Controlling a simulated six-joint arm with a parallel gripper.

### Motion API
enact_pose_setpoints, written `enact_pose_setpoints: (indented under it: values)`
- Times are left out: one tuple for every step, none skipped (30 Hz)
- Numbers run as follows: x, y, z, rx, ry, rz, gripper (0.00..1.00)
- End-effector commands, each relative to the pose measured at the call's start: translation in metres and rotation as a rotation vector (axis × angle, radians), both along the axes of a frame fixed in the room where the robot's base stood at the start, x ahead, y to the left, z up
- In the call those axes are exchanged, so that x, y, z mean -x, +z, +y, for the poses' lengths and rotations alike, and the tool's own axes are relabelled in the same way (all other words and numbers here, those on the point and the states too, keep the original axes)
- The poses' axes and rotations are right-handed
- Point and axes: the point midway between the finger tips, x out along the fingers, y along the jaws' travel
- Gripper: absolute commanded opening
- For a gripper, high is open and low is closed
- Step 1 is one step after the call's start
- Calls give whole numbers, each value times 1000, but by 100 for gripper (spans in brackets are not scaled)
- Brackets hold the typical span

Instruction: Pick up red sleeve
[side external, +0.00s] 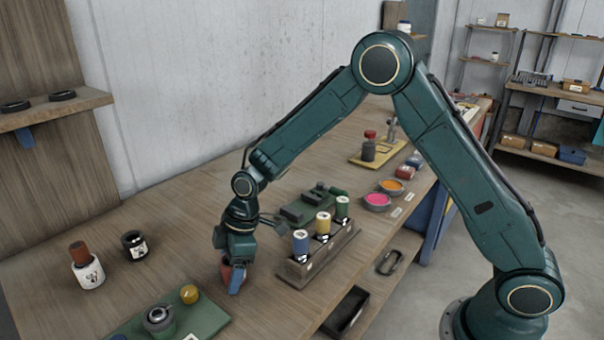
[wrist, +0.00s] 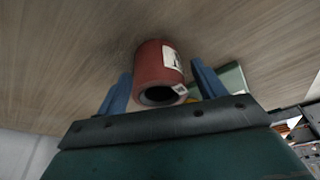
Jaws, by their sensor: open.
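The red sleeve (wrist: 158,68) is a short hollow red cylinder with a white label, on the wooden table in the wrist view. Its dark open end faces my gripper. My gripper (wrist: 160,88) is open, with one blue finger on each side of the sleeve.
A wooden rack (side external: 318,256) with blue, yellow and green sleeves stands just right of my gripper. A green board (side external: 205,318) with a yellow ball lies in front. A white jar with a red-brown top (side external: 87,266) and a dark jar (side external: 134,245) stand at left.

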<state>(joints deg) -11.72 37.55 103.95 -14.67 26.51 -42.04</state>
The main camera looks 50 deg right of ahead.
Motion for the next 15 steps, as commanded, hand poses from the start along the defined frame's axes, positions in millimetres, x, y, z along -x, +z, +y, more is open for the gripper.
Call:
enact_pose_setpoints:
  values:
    - [0,0,0,0,0,0,69]
    - [0,0,0,0,0,-1,69]
    - [0,0,0,0,0,-1,69]
    - [0,0,0,0,0,-1,69]
    - [0,0,0,0,0,-1,69]
    - [0,0,0,0,0,-1,69]
    - [0,0,0,0,0,-1,69]
    - [0,0,0,0,0,-1,69]
    - [0,0,0,0,0,-1,69]
    - [0,0,0,0,0,-1,69]
    - [0,0,0,0,0,-1,69]
    - [0,0,0,0,0,-1,69]
    - [0,0,0,0,0,-1,69]
    - [0,0,0,0,0,-1,65]
    - [0,0,0,0,0,-1,57]
